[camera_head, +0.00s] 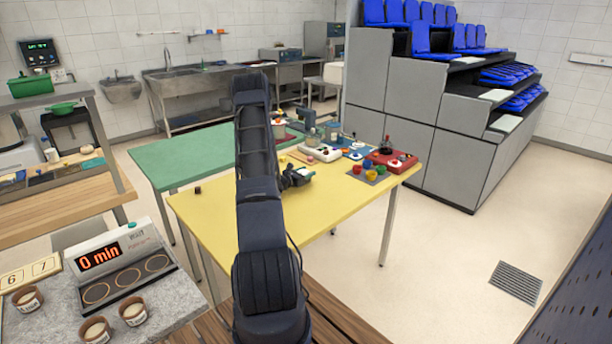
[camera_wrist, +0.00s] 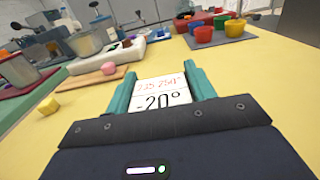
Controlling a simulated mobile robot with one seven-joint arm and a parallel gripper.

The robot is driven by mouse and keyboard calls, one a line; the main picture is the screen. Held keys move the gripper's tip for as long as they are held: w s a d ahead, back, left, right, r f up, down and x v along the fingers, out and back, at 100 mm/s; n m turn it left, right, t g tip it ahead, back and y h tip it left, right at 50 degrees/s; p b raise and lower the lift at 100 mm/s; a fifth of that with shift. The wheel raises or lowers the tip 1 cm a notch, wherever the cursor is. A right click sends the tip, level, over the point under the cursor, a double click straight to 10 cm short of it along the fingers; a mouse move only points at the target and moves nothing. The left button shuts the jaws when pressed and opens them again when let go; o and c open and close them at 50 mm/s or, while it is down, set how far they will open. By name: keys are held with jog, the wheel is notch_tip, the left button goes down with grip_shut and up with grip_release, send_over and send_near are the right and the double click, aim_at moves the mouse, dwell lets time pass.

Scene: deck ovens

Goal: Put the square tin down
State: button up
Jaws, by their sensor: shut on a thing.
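My gripper (camera_wrist: 160,74) has teal fingers and is shut on a small square white-faced thing (camera_wrist: 163,92), which I take to be the square tin. Its face carries red digits and a black "-20°". It is low over the yellow table (camera_wrist: 255,105); I cannot tell whether it touches the top. In the head view my gripper (camera_head: 300,174) is over the middle of the yellow table (camera_head: 215,215), left of the coloured cups. The tin is too small to make out there, and its underside is hidden.
A grey mat (camera_wrist: 225,42) with coloured cups lies ahead right. The table's right part is clear. A small dark thing (camera_head: 197,190) sits near the left edge.

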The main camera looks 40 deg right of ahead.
jog(key=shift+f, duration=0.45)
jog(key=shift+f, duration=0.1)
jog(key=o, duration=1.1)
